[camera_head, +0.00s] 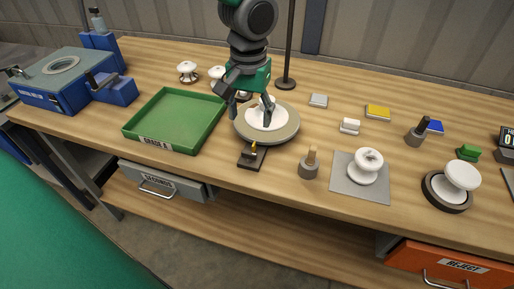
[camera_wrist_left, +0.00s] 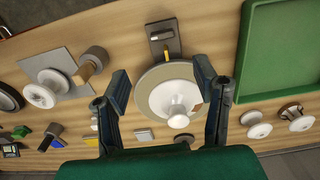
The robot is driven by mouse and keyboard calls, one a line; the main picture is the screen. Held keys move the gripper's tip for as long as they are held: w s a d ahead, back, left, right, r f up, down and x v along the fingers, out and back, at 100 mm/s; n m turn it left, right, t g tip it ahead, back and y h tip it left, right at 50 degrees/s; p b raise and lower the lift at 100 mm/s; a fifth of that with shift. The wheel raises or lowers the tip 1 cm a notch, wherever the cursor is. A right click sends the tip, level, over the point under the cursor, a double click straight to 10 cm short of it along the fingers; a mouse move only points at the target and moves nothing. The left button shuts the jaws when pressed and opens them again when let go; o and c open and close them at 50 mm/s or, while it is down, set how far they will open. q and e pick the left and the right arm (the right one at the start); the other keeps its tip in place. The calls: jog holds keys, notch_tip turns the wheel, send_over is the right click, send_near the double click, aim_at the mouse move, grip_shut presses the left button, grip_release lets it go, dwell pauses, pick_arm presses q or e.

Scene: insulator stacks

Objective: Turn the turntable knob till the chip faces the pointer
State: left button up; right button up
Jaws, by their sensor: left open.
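The round beige turntable (camera_head: 284,130) carries a white disc-shaped insulator (camera_head: 259,119) with a raised round knob; both show in the wrist view, the turntable's rim (camera_wrist_left: 150,76) and the knob (camera_wrist_left: 178,117). A yellow-tipped pointer on a dark block (camera_head: 251,157) stands at the turntable's front edge; its yellow tip (camera_wrist_left: 166,54) points at the disc. My left gripper (camera_head: 251,114) is open above the turntable, its fingers (camera_wrist_left: 162,80) on either side of the insulator and apart from the knob. The right gripper is not in view.
A green tray (camera_head: 132,132) lies left of the turntable, with white insulators (camera_head: 187,72) behind it. A thin dark pole (camera_head: 289,45) stands behind. A peg in a grey base (camera_head: 309,165) and an insulator on a grey plate (camera_head: 343,187) stand to the right.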

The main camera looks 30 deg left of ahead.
aim_at(249, 153)
pick_arm(q)
jog(key=f, duration=0.8)
jog(key=a+f, duration=0.1)
jog(key=f, duration=0.3)
jog(key=shift+d+f, duration=0.1)
jog(key=shift+f, duration=0.05)
jog(key=shift+s+d, duration=0.1)
jog(key=shift+d, duration=0.2)
jog(key=c, duration=1.1)
jog(key=shift+a, duration=0.2)
jog(key=shift+c, duration=0.2)
